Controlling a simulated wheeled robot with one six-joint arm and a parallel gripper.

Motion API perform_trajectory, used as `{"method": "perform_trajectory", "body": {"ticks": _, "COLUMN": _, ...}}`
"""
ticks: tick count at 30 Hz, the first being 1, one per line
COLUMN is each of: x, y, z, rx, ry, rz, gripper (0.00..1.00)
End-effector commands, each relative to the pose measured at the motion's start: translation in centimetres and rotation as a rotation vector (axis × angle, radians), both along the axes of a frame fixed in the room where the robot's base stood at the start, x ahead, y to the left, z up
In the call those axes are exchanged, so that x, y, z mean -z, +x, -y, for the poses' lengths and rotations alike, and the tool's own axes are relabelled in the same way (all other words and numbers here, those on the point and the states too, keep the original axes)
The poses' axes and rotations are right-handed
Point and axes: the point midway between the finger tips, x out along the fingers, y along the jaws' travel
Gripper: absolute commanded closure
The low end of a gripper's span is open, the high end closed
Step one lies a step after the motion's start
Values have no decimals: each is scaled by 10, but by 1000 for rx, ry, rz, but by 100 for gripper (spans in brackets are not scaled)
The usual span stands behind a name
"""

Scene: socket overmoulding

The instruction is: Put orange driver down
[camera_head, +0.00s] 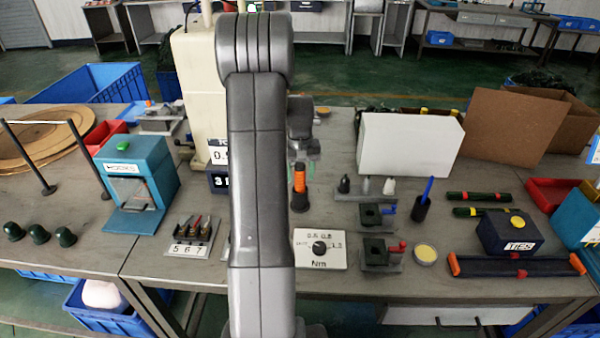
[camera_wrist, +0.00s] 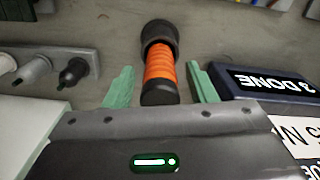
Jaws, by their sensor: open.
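The orange driver (camera_head: 299,182) stands upright on the workbench just right of my arm in the head view. It has an orange ribbed grip with black ends. In the wrist view the driver (camera_wrist: 160,70) lies between the two green fingers of my gripper (camera_wrist: 160,85), with a visible gap on each side. My gripper is open and also shows in the head view above the driver (camera_head: 303,150). The driver's lower end sits in or on a dark round base; I cannot tell which.
A white dial box (camera_head: 320,249) stands in front of the driver. A grey rack with small bottles (camera_head: 365,188) is to its right. A dark box marked "3 DONE" (camera_wrist: 265,83) is close beside one finger in the wrist view. A large white box (camera_head: 410,143) stands behind.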

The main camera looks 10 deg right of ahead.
Motion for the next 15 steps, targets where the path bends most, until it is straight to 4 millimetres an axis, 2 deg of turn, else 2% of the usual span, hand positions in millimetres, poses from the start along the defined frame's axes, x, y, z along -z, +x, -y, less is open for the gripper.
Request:
{"method": "perform_trajectory", "body": {"ticks": 5, "x": -20, "y": 1, "z": 0, "rx": 0, "ry": -1, "rz": 5, "gripper": 49}}
{"method": "perform_trajectory", "body": {"ticks": 15, "x": -92, "y": 1, "z": 0, "rx": 0, "ry": -1, "rz": 5, "gripper": 49}}
